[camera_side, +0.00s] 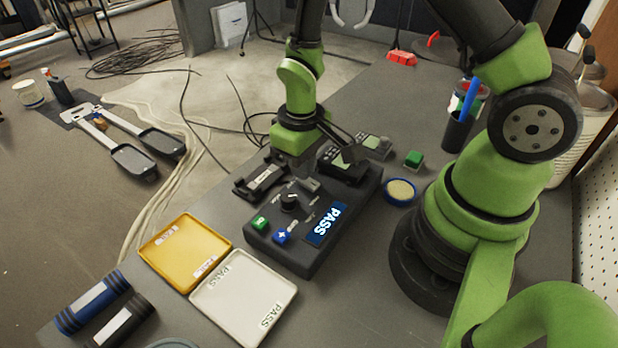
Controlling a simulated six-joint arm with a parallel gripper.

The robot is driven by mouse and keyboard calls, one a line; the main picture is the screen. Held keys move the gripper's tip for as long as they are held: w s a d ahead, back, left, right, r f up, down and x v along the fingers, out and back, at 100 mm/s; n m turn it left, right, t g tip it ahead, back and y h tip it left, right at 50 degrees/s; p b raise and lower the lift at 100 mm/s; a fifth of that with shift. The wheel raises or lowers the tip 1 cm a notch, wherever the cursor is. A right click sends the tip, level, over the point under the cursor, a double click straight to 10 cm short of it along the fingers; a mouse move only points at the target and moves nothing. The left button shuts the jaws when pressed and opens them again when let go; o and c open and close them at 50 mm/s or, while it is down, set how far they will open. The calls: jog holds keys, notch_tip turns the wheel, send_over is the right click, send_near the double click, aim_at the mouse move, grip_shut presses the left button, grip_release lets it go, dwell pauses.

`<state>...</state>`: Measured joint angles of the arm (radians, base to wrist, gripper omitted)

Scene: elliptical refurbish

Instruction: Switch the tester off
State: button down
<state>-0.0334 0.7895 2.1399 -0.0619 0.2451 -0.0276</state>
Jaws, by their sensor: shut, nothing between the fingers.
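The tester (283,259) is a dark box in the middle of the table, with a lit blue screen (326,226) reading PASS. On its top are a black knob (289,202), a green block (260,223) and a blue block (282,236) with a white plus mark. My gripper (301,176) is shut and empty, pointing down over the tester's back part, close behind the knob. I cannot tell whether its fingertips touch the tester. The arm and gripper hide part of the tester's back.
A yellow tray (186,230) and a white tray (222,314), labelled PASS, lie at the front left. Dark devices lie beside and behind the tester. A green block (413,158) and a blue round tin (400,191) stand to the right. A pen cup (456,133) stands further back.

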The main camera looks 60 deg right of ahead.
jog(key=shift+f, duration=0.4)
jog(key=shift+r, duration=3.5)
jog(key=shift+r, duration=0.1)
jog(key=s+a+r+m+t+y, duration=0.1)
jog(key=s+r+m+t, duration=0.1)
jog(key=s+r, duration=0.4)
jog(key=s+r+m+t+y, duration=0.1)
jog(key=s+r+t, duration=0.4)
jog(key=r, duration=0.8)
jog(key=shift+s+a+m, duration=0.4)
jog(key=shift+s+m, duration=0.1)
jog(key=shift+s, duration=0.15)
jog(key=shift+r, duration=0.1)
